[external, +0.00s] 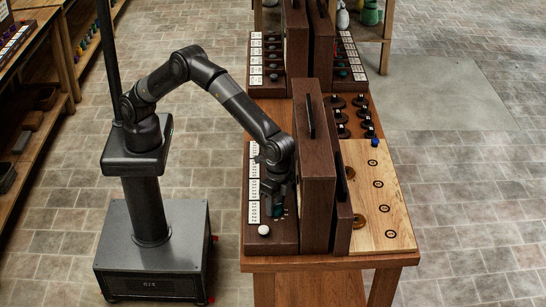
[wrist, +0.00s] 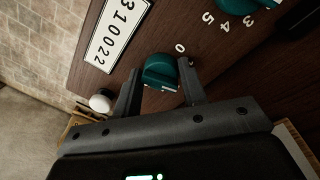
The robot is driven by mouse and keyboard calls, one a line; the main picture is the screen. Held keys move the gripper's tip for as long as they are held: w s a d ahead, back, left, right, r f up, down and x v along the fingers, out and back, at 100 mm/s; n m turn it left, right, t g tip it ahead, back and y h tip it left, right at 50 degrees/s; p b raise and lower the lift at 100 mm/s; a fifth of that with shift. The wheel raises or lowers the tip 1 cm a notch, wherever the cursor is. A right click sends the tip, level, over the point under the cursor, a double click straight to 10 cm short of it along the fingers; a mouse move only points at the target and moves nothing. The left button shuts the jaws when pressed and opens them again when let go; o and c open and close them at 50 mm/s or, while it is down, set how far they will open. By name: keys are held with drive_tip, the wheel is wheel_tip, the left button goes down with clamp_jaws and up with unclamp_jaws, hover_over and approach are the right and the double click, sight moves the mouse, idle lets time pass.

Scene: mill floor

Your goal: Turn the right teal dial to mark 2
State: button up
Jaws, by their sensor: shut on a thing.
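A teal dial (wrist: 158,72) sits on the dark wooden panel, between the two fingers of my gripper (wrist: 160,76) in the wrist view. My gripper is shut on this dial, one finger on each side. A white 0 shows beside the dial; its other marks are hidden or out of frame, and I cannot tell which mark it points to. A second teal dial (wrist: 236,4) is cut off at the top edge, with 5, 4 and 3 beside it. In the external view my gripper (external: 275,195) reaches down to the panel, where a bit of teal (external: 278,211) shows.
A white round knob (wrist: 100,102) stands near the panel edge, left of the fingers. A white number plate (wrist: 117,35) lies above it. A tall dark wooden divider (external: 317,150) rises close to the right of my gripper. A pale board (external: 400,205) lies beyond it.

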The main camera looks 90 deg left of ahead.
drive_tip(key=shift+w+a, duration=0.1)
drive_tip(key=shift+w, duration=0.05)
drive_tip(key=o, duration=0.7)
drive_tip(key=shift+c, duration=0.2)
drive_tip(key=shift+r, duration=0.1)
wheel_tip(320, 180, up, 11)
drive_tip(key=shift+w+a+f, duration=0.2)
drive_tip(key=shift+a, duration=0.05)
